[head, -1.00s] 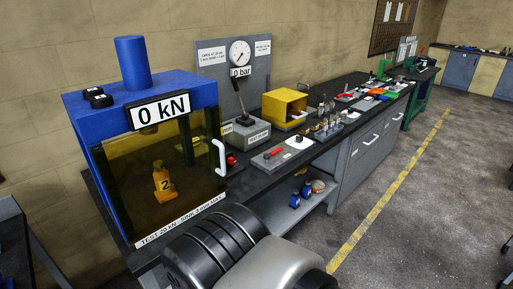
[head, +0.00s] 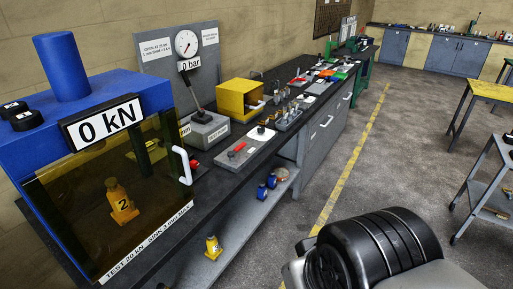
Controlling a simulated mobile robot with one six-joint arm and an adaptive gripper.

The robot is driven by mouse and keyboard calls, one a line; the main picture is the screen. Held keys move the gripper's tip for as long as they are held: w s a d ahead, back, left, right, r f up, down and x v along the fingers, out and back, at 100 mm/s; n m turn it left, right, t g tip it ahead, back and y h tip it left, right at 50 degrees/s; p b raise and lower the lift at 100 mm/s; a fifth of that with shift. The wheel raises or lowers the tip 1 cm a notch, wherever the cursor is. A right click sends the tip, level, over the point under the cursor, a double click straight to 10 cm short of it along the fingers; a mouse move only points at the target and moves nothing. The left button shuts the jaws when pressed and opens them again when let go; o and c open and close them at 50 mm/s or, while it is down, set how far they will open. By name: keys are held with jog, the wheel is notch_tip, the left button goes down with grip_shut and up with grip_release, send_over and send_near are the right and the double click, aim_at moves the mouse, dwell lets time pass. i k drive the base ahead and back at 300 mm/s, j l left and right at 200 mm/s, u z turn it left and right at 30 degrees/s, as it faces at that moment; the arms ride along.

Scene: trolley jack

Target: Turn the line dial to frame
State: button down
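A grey plate (head: 228,160) lies on the dark bench, right of the blue test frame (head: 62,65). It carries a red lever-like part (head: 237,149) and a white round piece with a dark knob (head: 262,130). I cannot tell for sure which part is the line dial, and its setting is too small to read. The blue frame shows "0 kN" and has a tinted guard with a white handle (head: 182,165); a yellow jack (head: 121,202) marked 2 stands behind it. My gripper is not in view; only dark and grey parts of my arm show at lower right.
A grey hand pump (head: 205,130) stands below a gauge (head: 186,43) reading 0 bar. A yellow box (head: 238,98) and several small fittings sit farther along the bench (head: 215,178). A yellow jack (head: 213,248) stands on the lower shelf. The floor right of the bench is open.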

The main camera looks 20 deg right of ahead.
aim_at(261, 130)
jog(key=z, duration=0.2)
jog(key=i+l+u, duration=0.2)
jog(key=i+l, duration=0.15)
jog(key=i, duration=0.2)
jog(key=i+l+u, duration=0.2)
jog(key=i+l, duration=0.25)
jog(key=i+l+u, duration=0.2)
jog(key=i+l, duration=0.35)
jog(key=i+l+u, duration=0.2)
jog(key=i+l, duration=0.3)
jog(key=i+l+u, duration=0.2)
jog(key=i+l, duration=0.2)
jog(key=l, duration=0.4)
